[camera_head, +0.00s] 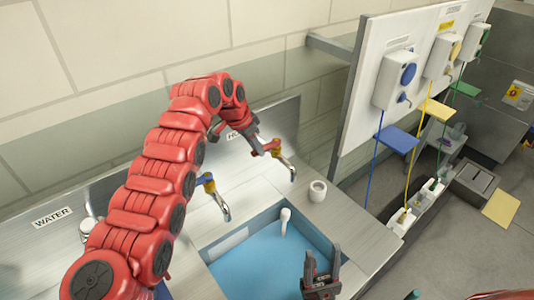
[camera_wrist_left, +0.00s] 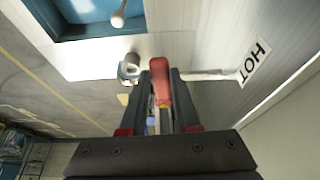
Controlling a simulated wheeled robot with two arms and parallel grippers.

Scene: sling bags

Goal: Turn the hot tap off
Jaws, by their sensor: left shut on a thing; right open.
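The hot tap (camera_head: 287,163) stands at the back of the sink, with a metal spout and a red lever handle. In the left wrist view the red handle (camera_wrist_left: 160,82) lies between the fingers of my left gripper (camera_wrist_left: 161,88). My left gripper (camera_head: 264,147) is shut on this handle. Part of the tap body is hidden by the fingers. The HOT label (camera_wrist_left: 255,62) is on the panel beside it. No running water can be made out at the spout. My right gripper (camera_head: 321,274) is open and empty over the front right of the sink.
Another tap (camera_head: 216,197) with a blue handle stands left, close to my left arm. A white board (camera_head: 367,96) with dispensers rises at right.

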